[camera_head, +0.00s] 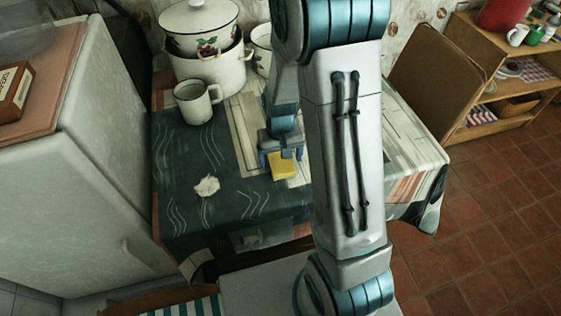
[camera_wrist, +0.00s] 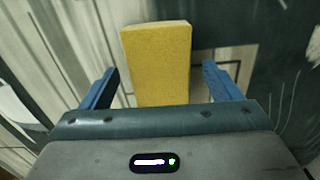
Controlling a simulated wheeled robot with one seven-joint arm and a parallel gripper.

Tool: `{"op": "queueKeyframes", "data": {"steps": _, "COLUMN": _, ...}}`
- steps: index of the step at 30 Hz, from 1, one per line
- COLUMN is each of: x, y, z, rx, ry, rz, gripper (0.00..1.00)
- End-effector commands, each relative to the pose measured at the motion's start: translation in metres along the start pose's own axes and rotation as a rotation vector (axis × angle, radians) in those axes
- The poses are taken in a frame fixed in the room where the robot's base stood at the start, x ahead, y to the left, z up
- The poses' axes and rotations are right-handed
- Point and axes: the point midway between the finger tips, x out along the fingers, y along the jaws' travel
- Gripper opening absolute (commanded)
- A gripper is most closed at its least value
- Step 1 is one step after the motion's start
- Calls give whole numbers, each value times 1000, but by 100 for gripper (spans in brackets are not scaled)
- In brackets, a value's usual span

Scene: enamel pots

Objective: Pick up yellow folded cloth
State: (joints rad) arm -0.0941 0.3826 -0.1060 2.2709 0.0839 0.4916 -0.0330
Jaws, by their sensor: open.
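The yellow folded cloth (camera_head: 284,168) lies on the patterned tablecloth of the table (camera_head: 225,175), near the middle of the head view. It looks like a plain yellow block in the wrist view (camera_wrist: 158,62). My gripper (camera_head: 281,156) is right at the cloth in the head view. In the wrist view its two blue fingers (camera_wrist: 158,82) are apart, one on each side of the cloth, with a gap on both sides. The gripper is open and holds nothing. The near end of the cloth is hidden behind the gripper body in the wrist view.
A white mug (camera_head: 194,102) and a large enamel pot (camera_head: 212,68) with another lidded pot (camera_head: 198,25) on top stand at the back left. A crumpled pale thing (camera_head: 207,186) lies left of the cloth. A fridge (camera_head: 100,150) borders the table's left side.

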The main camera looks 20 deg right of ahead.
Motion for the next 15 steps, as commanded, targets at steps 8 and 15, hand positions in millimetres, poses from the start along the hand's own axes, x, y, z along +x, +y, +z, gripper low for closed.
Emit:
{"op": "queueKeyframes", "data": {"steps": 8, "x": 0, "y": 0, "z": 0, "rx": 0, "ry": 0, "rz": 0, "gripper": 62}}
{"op": "queueKeyframes", "data": {"steps": 15, "x": 0, "y": 0, "z": 0, "rx": 0, "ry": 0, "rz": 0, "gripper": 36}}
